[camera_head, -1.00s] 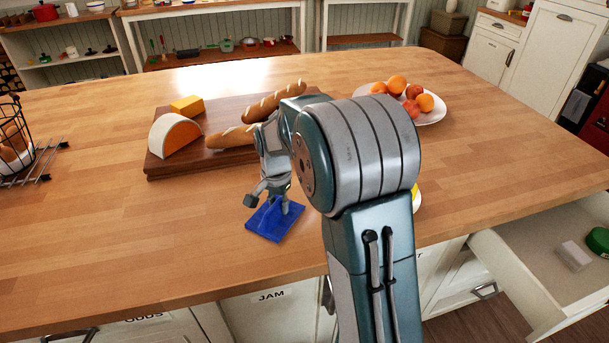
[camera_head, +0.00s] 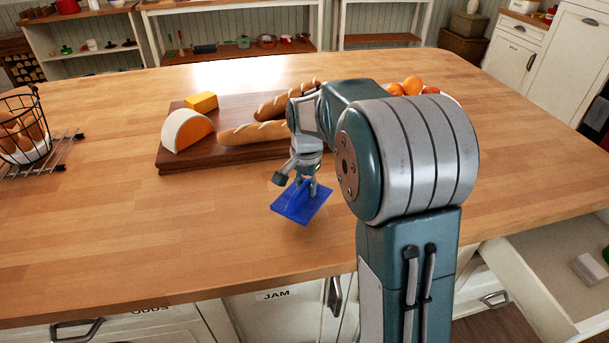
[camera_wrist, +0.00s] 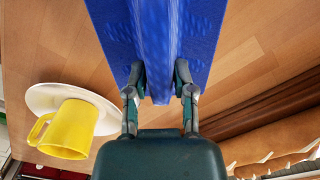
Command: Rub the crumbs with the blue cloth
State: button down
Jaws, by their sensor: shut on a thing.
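The blue cloth (camera_head: 303,203) is at the wooden island top, in front of the cutting board. My gripper (camera_head: 307,188) is above it with its fingers pointing down. In the wrist view my gripper (camera_wrist: 160,88) is shut on a pinched-up fold of the blue cloth (camera_wrist: 157,40), and the rest of the cloth spreads to both sides. I cannot tell whether the cloth touches the wood or hangs just above it. No crumbs can be made out; they may be hidden by the cloth or my arm.
A cutting board (camera_head: 190,160) holds bread (camera_head: 252,132), an orange-faced cheese (camera_head: 186,131) and a yellow block (camera_head: 201,102). An egg basket (camera_head: 25,130) stands left. A drawer (camera_head: 545,290) is open at right. The front-left top is clear.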

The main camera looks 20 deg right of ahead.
jog(key=shift+d+r, duration=0.25)
jog(key=shift+r, duration=0.45)
jog(key=shift+d+r, duration=0.25)
jog(key=shift+r, duration=0.6)
jog(key=shift+a, duration=0.1)
jog(key=shift+a, duration=0.25)
jog(key=shift+d, duration=0.2)
